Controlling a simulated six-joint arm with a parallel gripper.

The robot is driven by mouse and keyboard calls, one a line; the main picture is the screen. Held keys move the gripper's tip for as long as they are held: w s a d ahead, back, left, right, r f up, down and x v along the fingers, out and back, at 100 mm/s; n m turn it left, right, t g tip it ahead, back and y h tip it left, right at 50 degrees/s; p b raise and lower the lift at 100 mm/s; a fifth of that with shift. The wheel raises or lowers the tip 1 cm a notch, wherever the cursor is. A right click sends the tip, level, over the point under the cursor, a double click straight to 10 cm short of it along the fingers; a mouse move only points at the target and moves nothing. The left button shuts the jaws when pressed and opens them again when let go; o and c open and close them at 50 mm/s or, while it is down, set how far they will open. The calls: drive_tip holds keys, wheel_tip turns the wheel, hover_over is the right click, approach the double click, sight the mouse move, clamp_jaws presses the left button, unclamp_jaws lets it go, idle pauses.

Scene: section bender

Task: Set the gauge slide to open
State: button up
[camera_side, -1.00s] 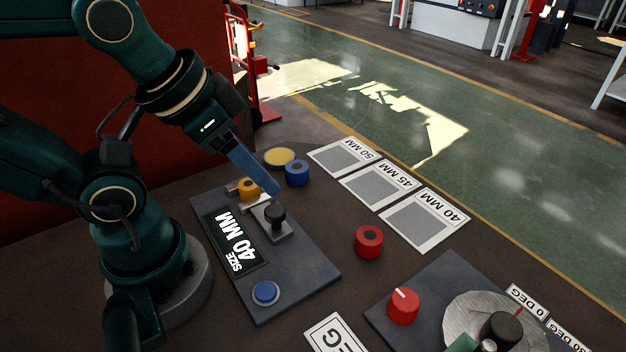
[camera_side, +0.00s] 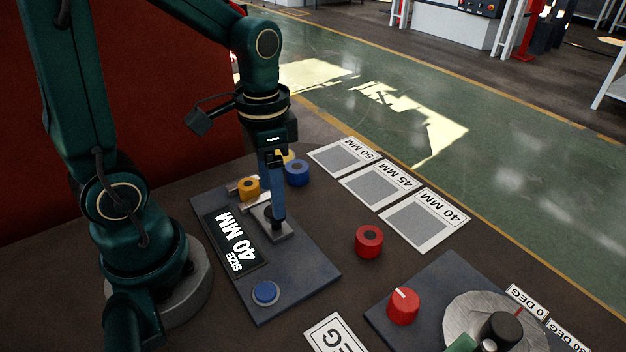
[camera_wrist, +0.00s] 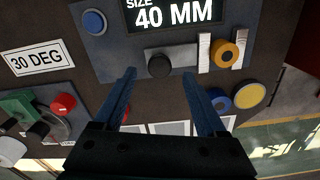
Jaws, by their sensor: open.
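The gauge slide is a black knob on a grey block (camera_side: 284,232), set on the dark gauge panel (camera_side: 300,275). The knob is mostly hidden behind my fingers in the side view. In the wrist view the black knob (camera_wrist: 159,66) shows on its grey strip. My gripper (camera_side: 277,214) points straight down over the slide. Its two blue fingers are spread apart in the wrist view (camera_wrist: 159,73), with the knob between the line of the tips. I cannot tell whether either finger touches it. An orange ring (camera_side: 248,189) sits between two light jaws beside the slide.
The panel has a "SIZE 40 MM" display (camera_side: 232,240) and a blue button (camera_side: 265,293). A blue ring (camera_side: 297,173) stands behind, and a red ring (camera_side: 369,242) to the right. A red knob (camera_side: 403,306) is on the bender panel at front right.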

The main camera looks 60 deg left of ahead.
sight(267, 210)
drive_tip(key=shift+f, duration=1.6)
clamp_jaws()
